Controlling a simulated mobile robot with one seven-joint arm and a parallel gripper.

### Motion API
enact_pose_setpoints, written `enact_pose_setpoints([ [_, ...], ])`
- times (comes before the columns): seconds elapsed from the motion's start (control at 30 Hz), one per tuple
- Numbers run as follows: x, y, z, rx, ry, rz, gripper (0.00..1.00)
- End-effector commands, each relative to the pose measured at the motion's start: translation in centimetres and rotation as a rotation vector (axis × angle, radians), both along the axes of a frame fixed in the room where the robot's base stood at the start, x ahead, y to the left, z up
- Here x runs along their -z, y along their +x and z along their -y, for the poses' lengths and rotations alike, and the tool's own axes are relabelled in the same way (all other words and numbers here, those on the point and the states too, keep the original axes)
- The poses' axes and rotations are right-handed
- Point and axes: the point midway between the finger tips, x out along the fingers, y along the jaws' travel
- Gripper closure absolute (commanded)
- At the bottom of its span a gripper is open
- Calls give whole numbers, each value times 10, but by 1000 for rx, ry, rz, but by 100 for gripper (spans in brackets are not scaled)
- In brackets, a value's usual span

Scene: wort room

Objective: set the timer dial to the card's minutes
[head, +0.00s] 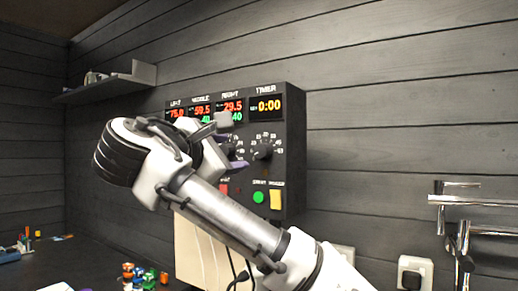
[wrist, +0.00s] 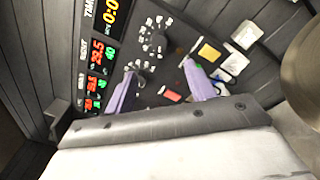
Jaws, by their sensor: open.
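The timer dial (head: 263,151) is a black knob ringed by pale marks, on the right of a dark control panel (head: 293,125). The timer display (head: 267,105) above it reads 0:00 in yellow. In the wrist view the dial (wrist: 157,43) lies beyond the gap between my fingertips, and the timer display (wrist: 117,15) is cut off. My gripper (head: 232,143) is open, in front of the panel and left of the timer dial. Its purple fingers (wrist: 158,77) hold nothing. I cannot make out the card or its minutes.
Another dial (head: 236,150) sits close left, partly behind my gripper. A shelf (head: 110,84) is at left, metal pipes (head: 455,200) at right. Small colored items (head: 140,276) lie on the counter.

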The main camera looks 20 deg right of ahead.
Motion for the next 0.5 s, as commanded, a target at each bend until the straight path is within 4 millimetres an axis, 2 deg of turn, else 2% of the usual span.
enact_pose_setpoints([
  [0.3,-4,46,50,0,3,-2,45],
  [0.5,-4,70,75,-1,2,1,45],
])
